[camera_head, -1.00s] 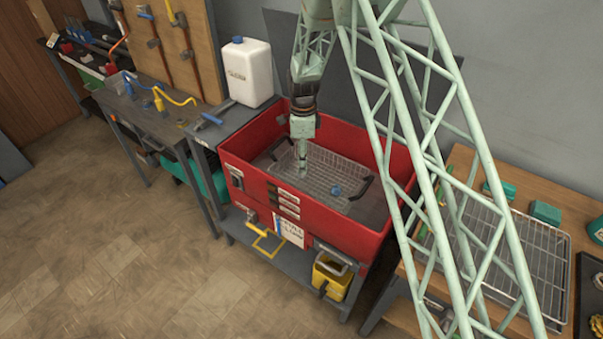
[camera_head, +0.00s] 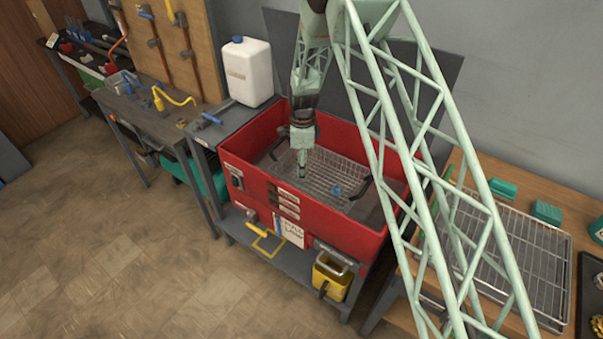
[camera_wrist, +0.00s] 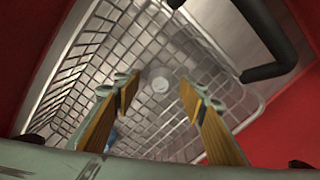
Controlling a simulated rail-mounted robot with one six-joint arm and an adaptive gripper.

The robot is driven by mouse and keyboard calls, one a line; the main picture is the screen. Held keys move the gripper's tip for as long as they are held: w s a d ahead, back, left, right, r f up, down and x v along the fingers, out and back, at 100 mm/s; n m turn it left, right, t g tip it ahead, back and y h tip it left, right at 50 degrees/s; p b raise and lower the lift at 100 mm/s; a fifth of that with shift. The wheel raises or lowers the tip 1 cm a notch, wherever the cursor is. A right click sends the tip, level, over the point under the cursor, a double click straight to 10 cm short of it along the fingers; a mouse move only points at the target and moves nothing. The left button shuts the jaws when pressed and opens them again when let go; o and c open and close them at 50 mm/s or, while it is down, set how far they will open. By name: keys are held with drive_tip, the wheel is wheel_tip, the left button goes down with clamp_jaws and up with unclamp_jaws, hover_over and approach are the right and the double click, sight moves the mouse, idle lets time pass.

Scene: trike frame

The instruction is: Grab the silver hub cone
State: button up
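A small round silver piece, which looks like the hub cone (camera_wrist: 160,85), lies on the wire mesh of a basket (camera_wrist: 75,75) in the wrist view. My gripper (camera_wrist: 157,92) is open, with its two orange-padded fingers apart to the left and right of the cone in the picture. I cannot tell the height left between fingertips and cone. In the head view my gripper (camera_head: 302,168) points down into the red wash tub (camera_head: 350,232), over the basket (camera_head: 335,165). The cone cannot be made out there.
A small blue object (camera_head: 336,190) is in the basket, partly hidden behind the left finger in the wrist view (camera_wrist: 110,138). The basket has black handles (camera_wrist: 270,70). Red tub walls surround it. A white jug (camera_head: 248,72) stands to the left.

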idle(0.6)
drive_tip(key=c, duration=1)
